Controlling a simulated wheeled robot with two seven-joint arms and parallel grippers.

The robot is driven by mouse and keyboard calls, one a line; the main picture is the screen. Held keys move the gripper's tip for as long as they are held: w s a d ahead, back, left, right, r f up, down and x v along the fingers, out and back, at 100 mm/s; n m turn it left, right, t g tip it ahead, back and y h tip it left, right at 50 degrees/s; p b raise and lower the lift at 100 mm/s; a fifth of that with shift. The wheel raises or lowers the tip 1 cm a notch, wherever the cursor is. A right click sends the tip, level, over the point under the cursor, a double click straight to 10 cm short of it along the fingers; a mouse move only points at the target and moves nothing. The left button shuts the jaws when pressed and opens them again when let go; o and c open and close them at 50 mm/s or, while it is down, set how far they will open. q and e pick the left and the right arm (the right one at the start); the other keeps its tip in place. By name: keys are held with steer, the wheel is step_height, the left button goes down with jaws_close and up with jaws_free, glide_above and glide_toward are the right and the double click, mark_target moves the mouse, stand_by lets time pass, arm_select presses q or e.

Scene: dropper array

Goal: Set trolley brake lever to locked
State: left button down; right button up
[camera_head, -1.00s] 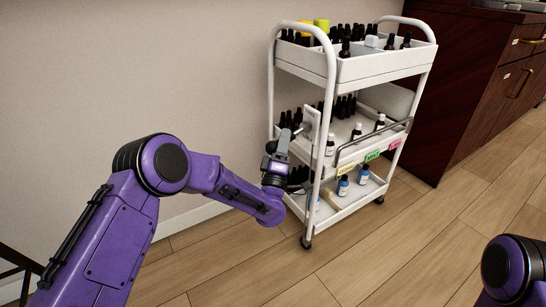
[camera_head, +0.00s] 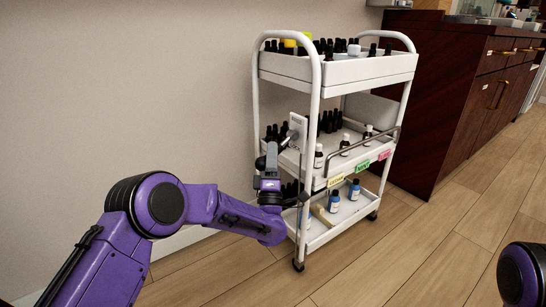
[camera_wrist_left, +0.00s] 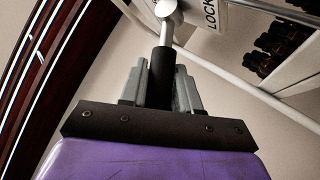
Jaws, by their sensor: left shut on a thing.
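The white trolley (camera_head: 338,72) stands by the wall with three tiers. A small plate (camera_head: 297,127) is fixed at its left end near the middle tier; in the left wrist view the plate (camera_wrist_left: 211,15) reads "LOCK". The brake lever (camera_wrist_left: 168,30) has a pale metal knob end and a dark grip. My left gripper (camera_head: 268,160) is at the trolley's left end, beside the plate. In the left wrist view my left gripper (camera_wrist_left: 161,85) is shut on the lever's dark grip, with a finger on either side. My right gripper is outside the view.
Dark bottles fill the top tier, and more bottles stand on the middle tier. Blue-labelled bottles (camera_head: 354,190) stand on the bottom tier. Coloured tags (camera_head: 363,167) hang on the middle tier's edge. A dark wood cabinet (camera_head: 440,105) stands right of the trolley. Wood floor (camera_head: 420,250) is clear in front.

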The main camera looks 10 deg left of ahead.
arm_select(q)
steer(key=shift+f, duration=0.1)
steer(key=c, duration=0.9)
jaws_free()
steer(key=p+v, duration=0.1)
steer(key=v, duration=0.9)
steer(key=shift+s+d+f+p, duration=0.1)
steer(key=shift+s+f+p, duration=0.05)
steer(key=shift+s+p, duration=0.2)
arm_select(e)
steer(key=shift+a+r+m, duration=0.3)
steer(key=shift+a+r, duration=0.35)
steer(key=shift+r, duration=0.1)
arm_select(q)
steer(key=shift+m+h, duration=0.3)
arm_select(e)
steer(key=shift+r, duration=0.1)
